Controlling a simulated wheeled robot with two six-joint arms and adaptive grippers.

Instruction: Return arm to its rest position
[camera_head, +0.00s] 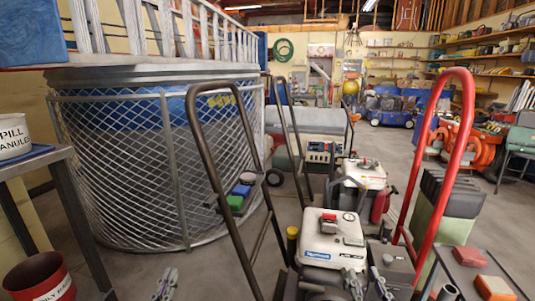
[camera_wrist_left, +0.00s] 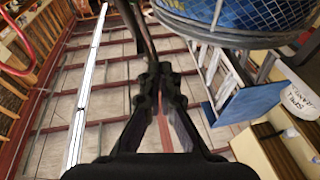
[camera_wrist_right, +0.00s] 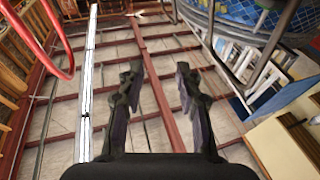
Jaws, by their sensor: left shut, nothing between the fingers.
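My left gripper (camera_head: 166,284) shows at the bottom edge of the head view, in front of the wire-mesh cage. In the left wrist view (camera_wrist_left: 158,76) its fingers meet at the tips with nothing between them. My right gripper (camera_head: 368,284) is at the bottom edge of the head view, in front of the white-topped engine (camera_head: 330,239). In the right wrist view (camera_wrist_right: 158,78) its fingers stand apart and hold nothing. Both wrist views look up toward the ceiling (camera_wrist_right: 115,70). Most of both arms is out of the head view.
A round mesh cage (camera_head: 140,170) stands at left. A dark handle frame (camera_head: 207,150) and a red handle (camera_head: 462,150) rise close ahead. A side table (camera_head: 35,160) with a white bucket (camera_head: 13,138) is at left; a red bucket (camera_head: 40,280) stands below. A grey table (camera_head: 468,270) is at right.

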